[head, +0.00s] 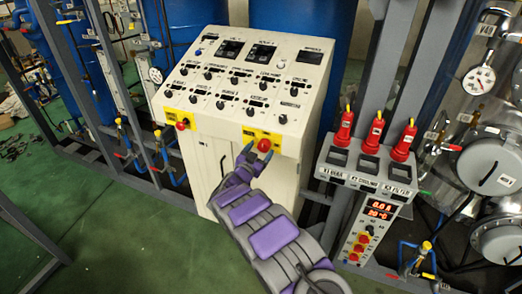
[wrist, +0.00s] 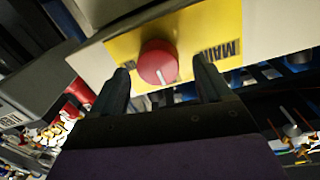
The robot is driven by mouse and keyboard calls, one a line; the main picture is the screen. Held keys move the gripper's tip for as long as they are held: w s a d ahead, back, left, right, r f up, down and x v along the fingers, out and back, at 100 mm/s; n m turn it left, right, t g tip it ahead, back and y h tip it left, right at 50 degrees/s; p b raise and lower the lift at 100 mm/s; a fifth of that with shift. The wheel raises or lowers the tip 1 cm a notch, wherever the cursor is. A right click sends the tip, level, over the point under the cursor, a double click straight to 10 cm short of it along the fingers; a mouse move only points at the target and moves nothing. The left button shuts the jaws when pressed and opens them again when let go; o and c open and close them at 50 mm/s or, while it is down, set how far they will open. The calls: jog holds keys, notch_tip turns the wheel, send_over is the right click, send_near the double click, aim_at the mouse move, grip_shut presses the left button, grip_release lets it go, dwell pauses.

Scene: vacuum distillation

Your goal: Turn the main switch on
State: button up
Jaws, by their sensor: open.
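The main switch is a round red knob (head: 264,145) with a white line, on a yellow plate at the right of the white console's front edge. In the wrist view the red knob (wrist: 158,63) sits on the yellow plate (wrist: 210,35), which has partly visible "MAIN" lettering. My gripper (head: 248,158) reaches up from below the knob. In the wrist view my gripper (wrist: 162,78) is open, with one finger on each side of the knob's lower part. I cannot tell whether the fingers touch it.
A grey box with three red switches (head: 370,150) stands to the right.

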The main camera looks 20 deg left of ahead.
jog(key=shift+w+d, duration=0.15)
jog(key=shift+w, duration=0.7)
jog(key=c, duration=1)
